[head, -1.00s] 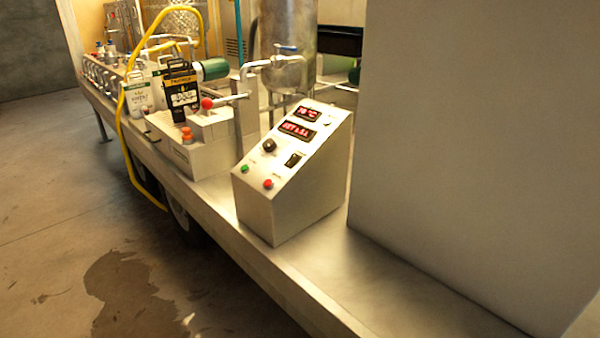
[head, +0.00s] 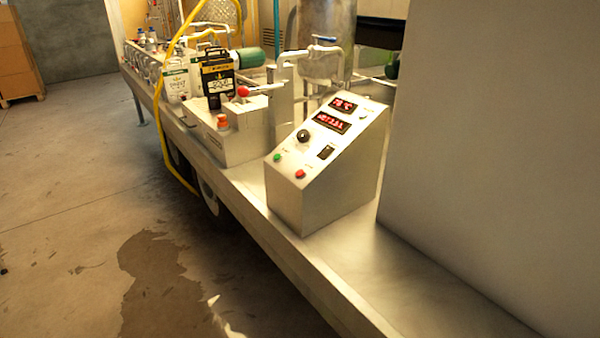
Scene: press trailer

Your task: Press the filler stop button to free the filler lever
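A pale metal filler block (head: 232,148) stands on the trailer deck. A lever with a red ball knob (head: 243,91) sticks out at its top. An orange-red button-like piece (head: 222,121) sits on the block's lower step, below the knob. To the right stands a sloped control box (head: 325,205) with red displays, a black knob, a green button (head: 277,157) and a red button (head: 300,174). The labels are too small to read, so I cannot tell for certain which is the filler stop button. My gripper is not in view.
The trailer deck (head: 400,285) runs along its open left edge. A large grey panel (head: 480,150) blocks the right. A yellow hose (head: 164,130) hangs over the edge. Bag-in-box packs (head: 217,78) stand behind the filler. The concrete floor (head: 70,220) at left is clear, with a wet patch.

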